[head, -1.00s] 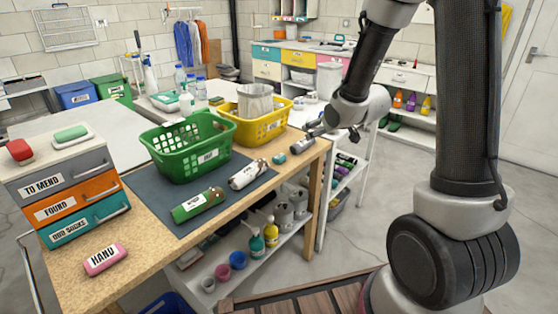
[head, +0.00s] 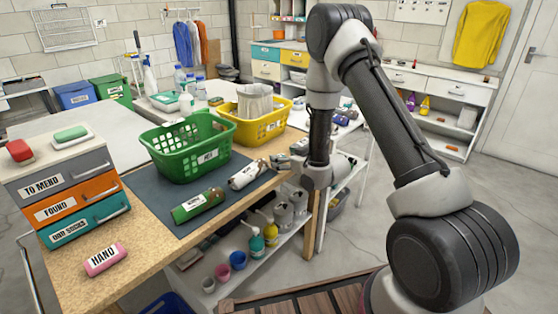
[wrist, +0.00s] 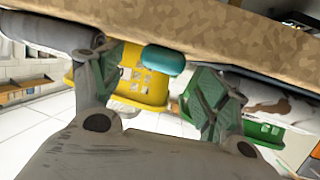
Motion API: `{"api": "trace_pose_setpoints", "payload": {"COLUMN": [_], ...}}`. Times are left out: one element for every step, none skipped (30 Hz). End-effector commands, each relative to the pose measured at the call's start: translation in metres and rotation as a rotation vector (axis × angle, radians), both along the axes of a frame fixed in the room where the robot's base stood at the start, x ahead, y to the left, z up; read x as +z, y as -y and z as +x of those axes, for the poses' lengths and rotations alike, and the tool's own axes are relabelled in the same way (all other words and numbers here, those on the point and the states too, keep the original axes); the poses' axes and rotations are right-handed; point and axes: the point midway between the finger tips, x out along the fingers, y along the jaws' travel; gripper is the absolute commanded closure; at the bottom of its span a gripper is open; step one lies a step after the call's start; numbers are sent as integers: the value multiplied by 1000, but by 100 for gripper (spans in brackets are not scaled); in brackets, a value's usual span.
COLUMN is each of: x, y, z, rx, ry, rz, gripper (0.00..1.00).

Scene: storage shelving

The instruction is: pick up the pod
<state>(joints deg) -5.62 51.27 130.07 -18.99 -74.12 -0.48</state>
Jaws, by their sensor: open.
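A small teal rounded object, which looks like the pod (wrist: 164,60), lies at the edge of the wooden worktop (wrist: 230,30). In the wrist view it is between the two fingers of my gripper (wrist: 155,72), near their tips, with a gap on each side. In the head view my gripper (head: 284,163) is at the worktop's right edge, its fingers pointing left, and it hides the pod. My gripper is open and holds nothing.
A green basket (head: 190,150) and a yellow basket (head: 262,122) stand behind. A grey cylinder (wrist: 50,32) lies beside one finger. Shelves (head: 262,250) are below.

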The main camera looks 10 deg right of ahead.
Motion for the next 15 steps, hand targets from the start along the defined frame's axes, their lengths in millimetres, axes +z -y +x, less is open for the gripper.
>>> {"api": "trace_pose_setpoints", "payload": {"x": [-2, -3, -4, -4, -4, -4, -4, -4, -4, -4, -4, -4, -4, -4, -4], "y": [-3, -4, -5, -6, -6, -6, -6, -6, -6, -6, -6, -6, -6, -6, -6], "z": [6, 8, 10, 11, 12, 12, 12, 12, 12, 12, 12, 12, 12, 12, 12], "rx": [1, 1, 1, 1, 1, 0, 0, 0, 0, 0, 0, 0, 0, 0, 0], "ry": [1, 0, 0, 0, -1, -1, -1, -1, -1, -1, -1, -1, -1, -1, -1], "rz": [0, 0, 0, 0, 1, 0, 0, 0, 0, 0, 0, 0, 0, 0, 0], "gripper": [25, 25, 25, 25, 25, 25, 25, 25, 25, 25, 28, 36, 41, 46, 54]}}
